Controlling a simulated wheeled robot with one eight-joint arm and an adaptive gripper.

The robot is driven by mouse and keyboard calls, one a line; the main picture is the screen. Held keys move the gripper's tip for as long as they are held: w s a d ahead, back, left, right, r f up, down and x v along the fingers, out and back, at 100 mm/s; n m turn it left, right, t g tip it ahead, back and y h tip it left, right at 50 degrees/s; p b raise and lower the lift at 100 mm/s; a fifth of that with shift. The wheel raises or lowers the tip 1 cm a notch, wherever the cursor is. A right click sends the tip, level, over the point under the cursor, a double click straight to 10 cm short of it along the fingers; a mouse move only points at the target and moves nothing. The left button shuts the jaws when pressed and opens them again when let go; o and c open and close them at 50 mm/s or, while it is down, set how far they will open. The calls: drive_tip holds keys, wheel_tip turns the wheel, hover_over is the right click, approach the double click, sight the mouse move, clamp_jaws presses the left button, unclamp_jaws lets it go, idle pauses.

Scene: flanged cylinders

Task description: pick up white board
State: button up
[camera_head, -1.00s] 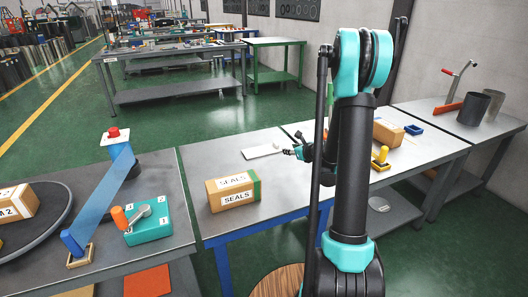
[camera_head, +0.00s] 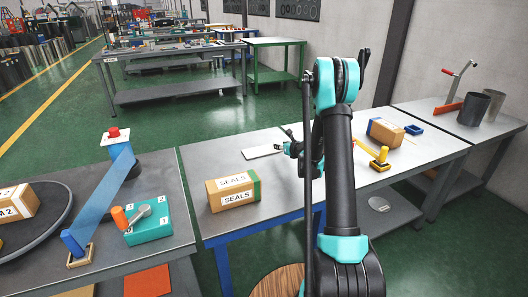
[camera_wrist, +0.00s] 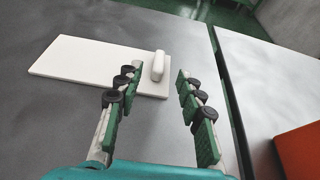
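The white board (camera_wrist: 95,62) lies flat on the grey table in the wrist view, with a raised white handle (camera_wrist: 158,66) near its right end. In the head view the white board (camera_head: 262,152) lies towards the far side of the table, partly hidden by my arm. My gripper (camera_wrist: 158,82) is open and empty. Its two fingers point towards the handle, which shows between and beyond the fingertips. My gripper (camera_head: 287,148) is at the board's right end in the head view. I cannot tell how high it is above the table.
A SEALS box (camera_head: 234,190) stands at the table's front left. A cardboard box (camera_head: 386,132), a blue tray (camera_head: 413,129) and a yellow tool (camera_head: 379,160) lie to the right. In the wrist view a table seam and an orange thing (camera_wrist: 300,150) are on the right.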

drive_tip(key=shift+x, duration=2.7)
drive_tip(key=shift+s+f, duration=0.1)
drive_tip(key=shift+c, duration=0.6)
clamp_jaws()
